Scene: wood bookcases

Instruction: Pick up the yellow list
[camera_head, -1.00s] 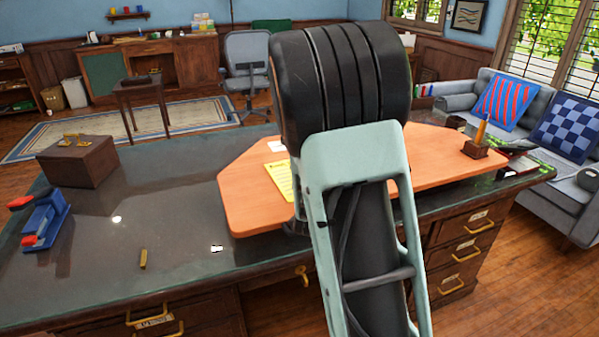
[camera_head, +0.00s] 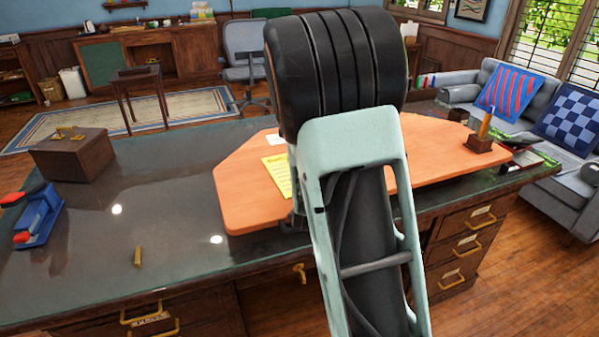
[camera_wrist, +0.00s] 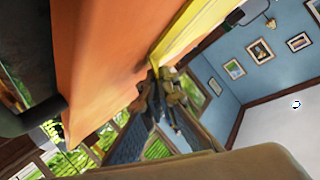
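The yellow list (camera_head: 275,174) lies on the orange board (camera_head: 243,190) on the desk, with its right part hidden behind my arm. In the wrist view, the list (camera_wrist: 196,32) runs along the edge of the orange board (camera_wrist: 110,60). My gripper is hidden behind my arm in the head view. In the wrist view, the dark fingertips of my gripper (camera_wrist: 163,92) are close to the near end of the list. They look close together, but I cannot tell whether they touch or hold the paper.
A pen holder (camera_head: 479,144) stands on the board's right end. The desk's left middle is mostly clear.

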